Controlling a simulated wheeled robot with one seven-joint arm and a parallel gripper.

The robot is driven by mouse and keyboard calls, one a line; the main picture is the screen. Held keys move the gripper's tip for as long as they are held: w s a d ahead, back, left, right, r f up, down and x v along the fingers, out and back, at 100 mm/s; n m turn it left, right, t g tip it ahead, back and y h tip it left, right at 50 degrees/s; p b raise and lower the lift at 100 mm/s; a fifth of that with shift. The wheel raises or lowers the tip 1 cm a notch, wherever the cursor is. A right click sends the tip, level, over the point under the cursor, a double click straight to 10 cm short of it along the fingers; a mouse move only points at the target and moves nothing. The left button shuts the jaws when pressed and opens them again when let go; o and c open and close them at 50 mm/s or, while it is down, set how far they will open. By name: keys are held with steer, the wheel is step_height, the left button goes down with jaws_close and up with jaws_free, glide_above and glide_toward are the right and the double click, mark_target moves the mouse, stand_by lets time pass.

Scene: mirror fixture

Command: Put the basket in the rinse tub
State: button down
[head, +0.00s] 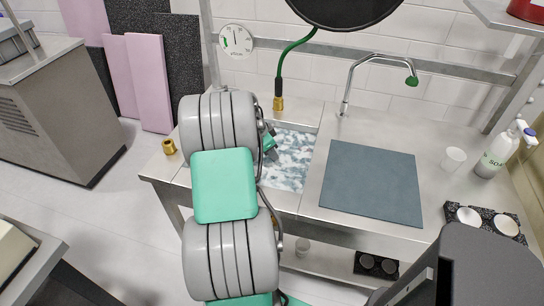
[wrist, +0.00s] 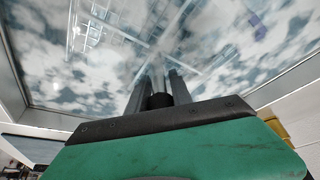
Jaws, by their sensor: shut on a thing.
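The rinse tub (head: 292,172) is sunk in the steel counter, with mottled white and blue-grey water in it. In the wrist view the water fills most of the picture, and the tub's steel edge (wrist: 285,88) runs along the right. In the head view my arm covers the left part of the tub, and my gripper is mostly hidden behind it. In the wrist view my gripper (wrist: 158,95) points toward the water and is shut on a small dark piece between its fingers, which looks like the basket's grip. The basket's body is not clearly visible; pale grid lines there may be reflections.
A blue-grey mat (head: 372,183) lies right of the tub. A green-tipped faucet (head: 365,62) and a green hose (head: 284,65) stand behind. A white cup (head: 453,159) and a soap bottle (head: 495,155) stand at the right. A brass fitting (head: 169,146) is at the left edge.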

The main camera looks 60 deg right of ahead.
steer(key=shift+f, duration=0.3)
steer(key=shift+f, duration=0.15)
steer(key=c, duration=1.1)
jaws_free()
steer(key=shift+f, duration=0.1)
steer(key=shift+c, duration=0.2)
steer(key=shift+w+r, duration=0.1)
steer(key=shift+r, duration=0.4)
steer(key=v, duration=1.1)
steer(key=shift+a+r, duration=0.15)
steer(key=shift+w, duration=0.1)
